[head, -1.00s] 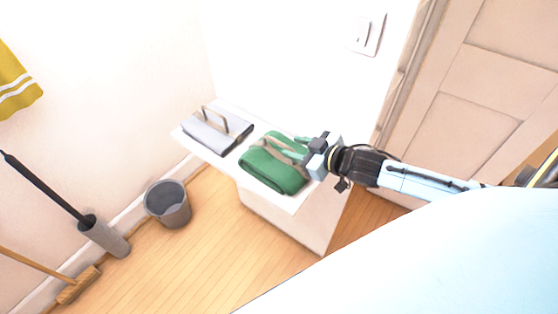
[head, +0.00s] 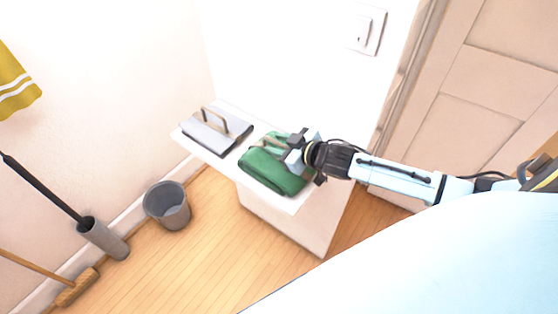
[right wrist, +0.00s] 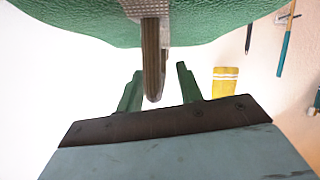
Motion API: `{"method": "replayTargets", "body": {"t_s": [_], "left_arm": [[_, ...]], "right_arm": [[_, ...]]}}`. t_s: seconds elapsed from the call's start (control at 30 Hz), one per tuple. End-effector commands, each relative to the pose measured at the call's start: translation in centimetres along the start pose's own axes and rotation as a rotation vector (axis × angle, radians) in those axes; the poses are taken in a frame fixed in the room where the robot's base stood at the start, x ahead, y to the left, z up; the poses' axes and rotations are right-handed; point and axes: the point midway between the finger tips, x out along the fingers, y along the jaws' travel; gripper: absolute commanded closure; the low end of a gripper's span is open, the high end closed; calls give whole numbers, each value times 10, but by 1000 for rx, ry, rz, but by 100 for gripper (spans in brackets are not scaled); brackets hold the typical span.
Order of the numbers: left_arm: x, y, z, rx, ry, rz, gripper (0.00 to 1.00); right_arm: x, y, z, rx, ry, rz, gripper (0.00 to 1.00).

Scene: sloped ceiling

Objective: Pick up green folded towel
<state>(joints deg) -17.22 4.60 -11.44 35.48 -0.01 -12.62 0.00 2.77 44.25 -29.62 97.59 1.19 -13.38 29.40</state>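The green folded towel (head: 268,174) lies on the white shelf top, with a beige loop handle standing up from it. In the right wrist view the towel (right wrist: 230,22) fills the top edge, and its handle (right wrist: 152,60) hangs down into the picture. My right gripper (head: 287,147) is over the towel's right part and hides some of it. In the right wrist view its two green fingers (right wrist: 160,78) are apart, with the handle's end between them; I see no clear contact. My left gripper is not in view.
A grey folded towel (head: 214,133) with a similar handle lies to the left on the white shelf (head: 203,154). A grey bin (head: 166,206), a brush holder (head: 104,238) and a broom (head: 77,288) stand on the floor. Walls rise behind the shelf; a door (head: 490,90) is at right.

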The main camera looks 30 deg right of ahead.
Motion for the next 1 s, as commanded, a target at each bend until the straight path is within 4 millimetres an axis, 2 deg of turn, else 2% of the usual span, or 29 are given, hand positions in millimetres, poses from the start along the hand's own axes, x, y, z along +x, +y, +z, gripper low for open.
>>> {"method": "replayTargets", "body": {"t_s": [0.03, 0.2, 0.3, 0.77, 0.87, 1.0], "left_arm": [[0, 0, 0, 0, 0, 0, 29], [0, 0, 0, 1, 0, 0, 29], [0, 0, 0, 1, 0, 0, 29], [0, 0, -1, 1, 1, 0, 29], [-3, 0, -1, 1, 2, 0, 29], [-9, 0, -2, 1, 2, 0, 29]], "right_arm": [[0, 0, 0, 0, 0, 0, 68], [0, 0, 0, 0, 0, 0, 90], [0, 0, 0, 0, 0, 0, 100], [-1, 1, -2, -1, 3, 0, 100], [-4, 3, -11, -3, 4, 1, 100], [-14, 8, -35, -5, 6, 1, 100]]}}
